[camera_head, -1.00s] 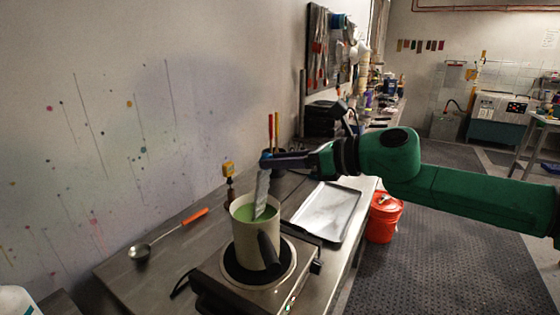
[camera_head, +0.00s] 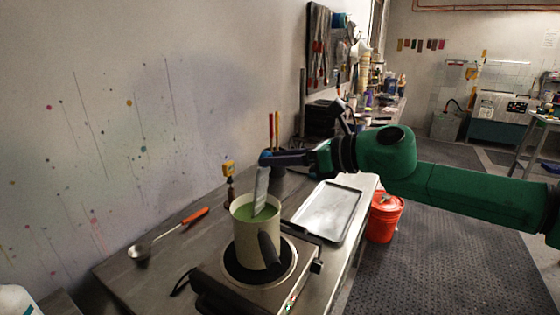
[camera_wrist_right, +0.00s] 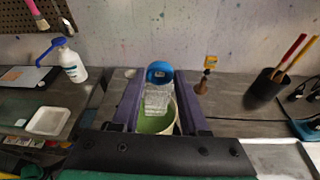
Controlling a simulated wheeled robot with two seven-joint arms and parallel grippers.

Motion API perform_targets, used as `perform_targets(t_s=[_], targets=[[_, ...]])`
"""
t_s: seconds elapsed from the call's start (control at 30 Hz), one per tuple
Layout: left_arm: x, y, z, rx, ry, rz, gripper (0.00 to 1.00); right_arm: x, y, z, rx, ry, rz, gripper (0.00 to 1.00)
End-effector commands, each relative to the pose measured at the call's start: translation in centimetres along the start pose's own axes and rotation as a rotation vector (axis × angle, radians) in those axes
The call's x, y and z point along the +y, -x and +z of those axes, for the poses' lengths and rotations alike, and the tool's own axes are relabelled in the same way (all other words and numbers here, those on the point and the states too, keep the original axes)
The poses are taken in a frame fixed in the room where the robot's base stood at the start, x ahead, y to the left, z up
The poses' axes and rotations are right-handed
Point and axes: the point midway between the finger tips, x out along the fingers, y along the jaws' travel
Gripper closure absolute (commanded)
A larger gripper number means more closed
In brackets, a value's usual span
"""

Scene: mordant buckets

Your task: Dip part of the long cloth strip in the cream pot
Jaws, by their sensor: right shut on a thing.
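The cream pot (camera_head: 252,240) stands upright on the hot plate and holds green liquid (camera_head: 268,212). It also shows in the right wrist view (camera_wrist_right: 176,122), below and beyond the fingers. The long cloth strip (camera_head: 261,185) is pale grey and hangs down into the pot, its lower end at or in the green liquid. It also shows in the right wrist view (camera_wrist_right: 157,98). How deep the strip reaches is hidden by the pot.
The hot plate (camera_head: 215,278) sits on a metal bench. A ladle (camera_head: 180,232) with an orange handle lies to its left. A metal tray (camera_head: 328,210) lies to the right. A red bucket (camera_head: 384,217) stands on the floor beyond the bench. A yellow-topped tool (camera_head: 229,172) stands behind the pot.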

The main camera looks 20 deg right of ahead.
Motion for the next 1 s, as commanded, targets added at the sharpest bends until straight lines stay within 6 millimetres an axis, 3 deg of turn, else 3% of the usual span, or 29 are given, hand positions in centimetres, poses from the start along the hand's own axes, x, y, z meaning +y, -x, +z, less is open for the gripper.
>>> perform_targets(t_s=[0.4, 0.8, 1.0], targets=[[0.0, 0.7, -0.1, 0.0, 0.0, 0.0, 0.25, 1.2, 1.1, -0.2, -0.002, 0.0, 0.0, 1.0], [0.0, 0.0, 0.0, 0.0, 0.001, 0.0, 0.25, 0.0, 0.0, -0.1, 0.001, 0.0, -0.001, 1.0], [0.0, 0.5, -0.1, 0.0, 0.001, 0.0, 0.25, 0.4, 0.5, 0.2, -0.003, 0.001, 0.0, 1.0]])
